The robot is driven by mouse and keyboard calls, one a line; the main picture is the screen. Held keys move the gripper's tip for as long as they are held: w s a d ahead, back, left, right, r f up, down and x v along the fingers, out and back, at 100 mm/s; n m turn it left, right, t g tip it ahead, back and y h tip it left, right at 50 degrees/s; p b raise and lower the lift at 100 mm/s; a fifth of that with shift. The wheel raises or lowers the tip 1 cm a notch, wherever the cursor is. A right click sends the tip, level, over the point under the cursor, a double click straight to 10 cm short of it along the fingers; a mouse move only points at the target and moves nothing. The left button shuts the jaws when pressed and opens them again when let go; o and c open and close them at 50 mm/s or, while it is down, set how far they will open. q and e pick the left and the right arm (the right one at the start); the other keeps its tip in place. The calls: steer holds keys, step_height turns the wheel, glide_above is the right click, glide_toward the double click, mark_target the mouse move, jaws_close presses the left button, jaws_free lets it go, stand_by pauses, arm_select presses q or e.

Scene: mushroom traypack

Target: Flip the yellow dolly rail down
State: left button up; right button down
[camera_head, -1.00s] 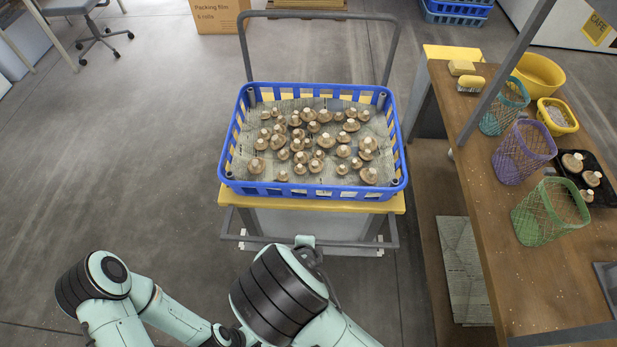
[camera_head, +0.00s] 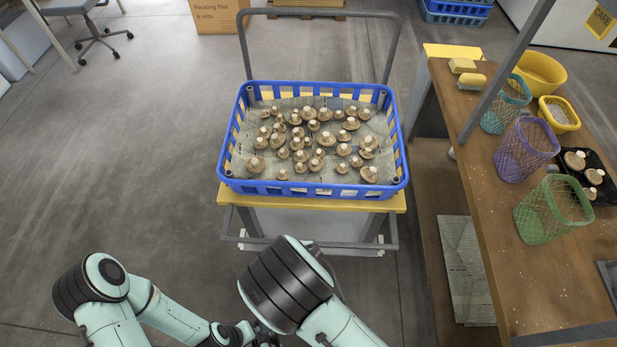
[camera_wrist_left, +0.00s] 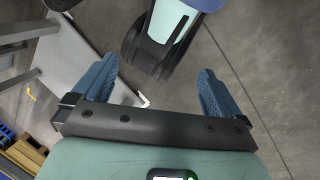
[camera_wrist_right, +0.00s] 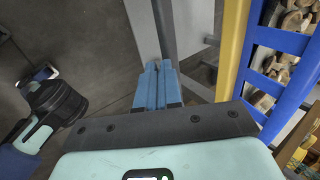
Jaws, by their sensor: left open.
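The dolly has a yellow deck (camera_head: 310,202) and a grey tubular rail (camera_head: 228,240) hanging low at its near side. A taller grey rail (camera_head: 318,12) stands upright at its far end. The deck edge also shows in the right wrist view (camera_wrist_right: 232,45). My right gripper (camera_wrist_right: 158,72) has its blue fingers together, close to a grey bar (camera_wrist_right: 161,28); whether they touch it I cannot tell. My left gripper (camera_wrist_left: 155,82) is open, with nothing between its fingers.
A blue crate (camera_head: 312,188) with many mushrooms (camera_head: 305,140) sits on the deck. A wooden workbench (camera_head: 480,190) with mesh baskets (camera_head: 525,150) stands at the right. The floor (camera_head: 120,170) at the left is clear.

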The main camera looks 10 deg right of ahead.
arm_select(q)
steer(key=s+r+g+p, duration=0.1)
steer(key=s+r+p, duration=0.2)
steer(key=r+p, duration=0.2)
steer(key=shift+s+d+p, duration=0.2)
steer(key=shift+d+p, duration=0.15)
steer(key=shift+d, duration=0.1)
arm_select(e)
steer(key=v, duration=1.3)
steer(key=shift+r, duration=0.2)
arm_select(q)
step_height(320, 180, up, 9)
steer(key=w+p, duration=0.2)
steer(key=p, duration=0.7)
steer(key=shift+r, duration=0.15)
arm_select(e)
steer(key=s+d+f+n+g+y, duration=0.2)
steer(key=s+d+f+n+g, duration=0.1)
steer(key=s+n, duration=0.3)
steer(key=s+d+f+n+g+y, duration=0.3)
steer(key=s+d+f+n+g, duration=0.1)
steer(key=n, duration=0.7)
steer(key=shift+s+f, duration=0.8)
steer(key=shift+s, duration=0.45)
steer(key=shift+d, duration=0.1)
